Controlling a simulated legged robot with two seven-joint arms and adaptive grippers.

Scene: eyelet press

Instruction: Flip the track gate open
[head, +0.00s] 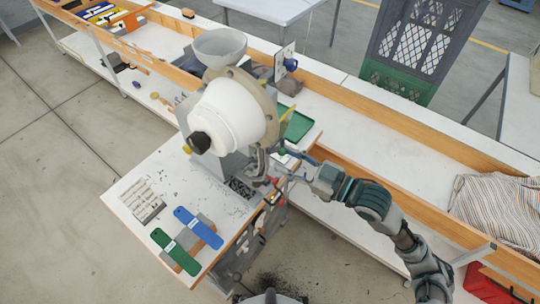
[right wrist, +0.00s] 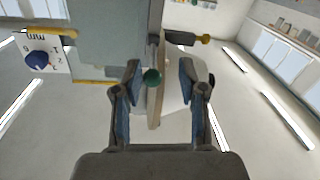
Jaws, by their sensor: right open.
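The eyelet press stands on the white-topped table, with a large white drum (head: 233,112) facing the front left. My right gripper (head: 284,167) is open, close to the press's right side below the drum. Its two blue-padded fingers stand apart in the right wrist view (right wrist: 158,80). The track gate is not clearly distinguishable. My left gripper is out of view.
A pale bowl (head: 219,47) sits above the drum. A blue strip (head: 198,228) and a green strip (head: 175,251) lie at the table's front. A green tray (head: 297,125) is behind the press. A numbered dial (right wrist: 40,58) shows at the wrist view's left.

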